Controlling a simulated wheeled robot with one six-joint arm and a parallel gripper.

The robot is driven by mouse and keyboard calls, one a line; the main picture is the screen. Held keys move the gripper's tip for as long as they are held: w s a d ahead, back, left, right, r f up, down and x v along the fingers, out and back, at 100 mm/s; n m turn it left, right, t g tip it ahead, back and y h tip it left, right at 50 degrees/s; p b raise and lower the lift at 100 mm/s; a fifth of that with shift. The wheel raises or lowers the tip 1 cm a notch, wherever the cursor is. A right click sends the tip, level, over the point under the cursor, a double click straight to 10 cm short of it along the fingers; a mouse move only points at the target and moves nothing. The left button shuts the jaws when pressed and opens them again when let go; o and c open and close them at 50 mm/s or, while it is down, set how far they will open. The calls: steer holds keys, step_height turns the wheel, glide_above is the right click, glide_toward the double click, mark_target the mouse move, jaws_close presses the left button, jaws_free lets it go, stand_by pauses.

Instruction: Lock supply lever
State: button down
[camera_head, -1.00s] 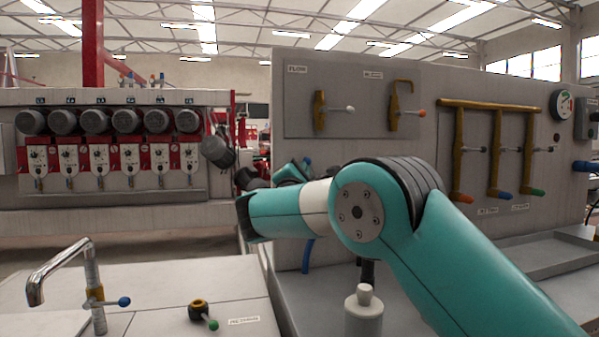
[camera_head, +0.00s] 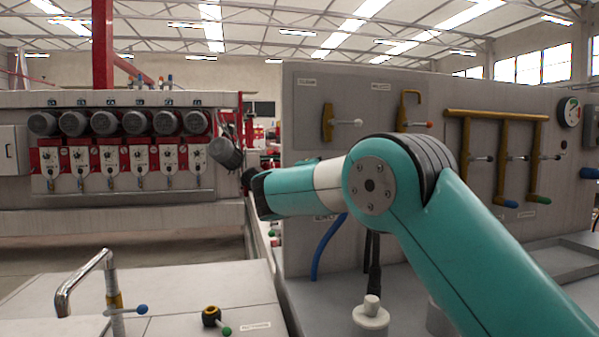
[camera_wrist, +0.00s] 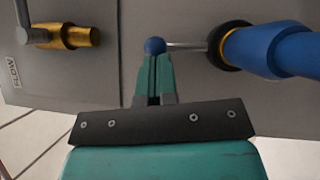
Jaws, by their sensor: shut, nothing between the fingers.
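In the wrist view, a lever with a blue ball knob (camera_wrist: 155,46) and a thin metal rod sticks out from a black and brass valve joined to a thick blue pipe (camera_wrist: 285,50). I take it for the supply lever, though no supply label is readable. My gripper (camera_wrist: 152,62) is shut, and its fingertips are at the blue knob, just below it in the picture. I cannot tell whether they touch. In the head view my arm hides the gripper and this lever; a blue hose (camera_head: 325,250) hangs below my arm.
A brass valve (camera_wrist: 75,36) beside a FLOW label is at upper left in the wrist view. The grey panel (camera_head: 300,150) carries several other levers, including brass pipework (camera_head: 495,113) at right. A tap (camera_head: 88,275) and a green-knobbed valve (camera_head: 212,316) stand on the counter.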

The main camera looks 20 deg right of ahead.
steer(key=d+m+p, duration=0.1)
steer(key=d+r+m+g+p, duration=0.1)
steer(key=m, duration=0.1)
steer(key=shift+d+g+y, duration=0.15)
steer(key=shift+g+y, duration=0.15)
steer(key=shift+y, duration=0.1)
steer(key=shift+s+d+p, duration=0.1)
steer(key=shift+d+p, duration=0.6)
steer(key=shift+d, duration=0.2)
steer(key=shift+f, duration=0.1)
steer(key=shift+a, duration=0.15)
steer(key=s+a+r, duration=0.3)
steer(key=s+a, duration=0.5)
steer(key=a, duration=0.1)
steer(key=shift+s+a, duration=0.15)
steer(key=shift+s, duration=0.1)
